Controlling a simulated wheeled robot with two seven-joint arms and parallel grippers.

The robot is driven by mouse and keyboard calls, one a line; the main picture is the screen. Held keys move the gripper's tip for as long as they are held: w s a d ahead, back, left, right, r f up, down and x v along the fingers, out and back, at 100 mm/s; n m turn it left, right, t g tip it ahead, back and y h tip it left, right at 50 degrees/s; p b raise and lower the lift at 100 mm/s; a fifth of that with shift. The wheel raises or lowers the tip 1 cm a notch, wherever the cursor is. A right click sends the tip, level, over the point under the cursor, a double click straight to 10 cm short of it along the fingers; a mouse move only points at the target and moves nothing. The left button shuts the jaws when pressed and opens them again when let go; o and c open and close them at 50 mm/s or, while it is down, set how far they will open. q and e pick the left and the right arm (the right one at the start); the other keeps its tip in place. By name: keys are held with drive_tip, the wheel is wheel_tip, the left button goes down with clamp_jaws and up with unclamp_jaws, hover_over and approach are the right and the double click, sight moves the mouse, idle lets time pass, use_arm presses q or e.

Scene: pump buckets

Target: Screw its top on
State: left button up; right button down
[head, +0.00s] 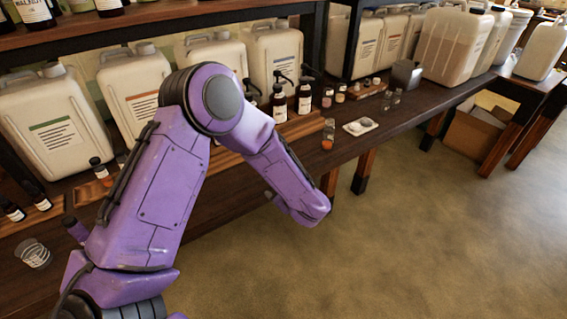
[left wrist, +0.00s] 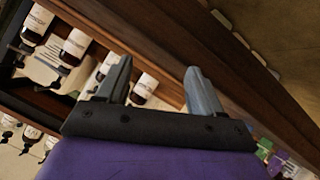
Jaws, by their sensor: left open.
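Two dark bottles with white labels and black pump tops, one (head: 279,104) and one (head: 304,100), stand side by side on the wooden bench. A loose top and a bottle without one cannot be made out for certain. My left gripper (left wrist: 157,77) is open, with nothing between its two grey fingers. Several dark labelled bottles, one of them (left wrist: 75,45), show beyond it in the left wrist view, apart from the fingers. In the head view my purple left arm crosses the bench and its fingers cannot be made out. My right gripper is not in view.
White jugs (head: 134,88) line the back of the bench. A jar with orange contents (head: 328,141) and a white dish (head: 360,127) stand near the front edge. A clear cup (head: 33,254) is at lower left. A cardboard box (head: 472,136) sits below; the floor (head: 440,240) is clear.

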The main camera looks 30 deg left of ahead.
use_arm(q)
drive_tip(key=s+d+f+m+h, duration=0.3)
drive_tip(key=s+f+m+h, duration=0.35)
drive_tip(key=s+f, duration=0.9)
drive_tip(key=s+f+m+g, duration=0.1)
drive_tip(key=s+f+m, duration=0.1)
drive_tip(key=s, duration=0.6)
drive_tip(key=s+f+m+g, duration=0.1)
drive_tip(key=s+f+m, duration=0.1)
drive_tip(key=s, duration=0.5)
drive_tip(key=shift+s+g, duration=0.4)
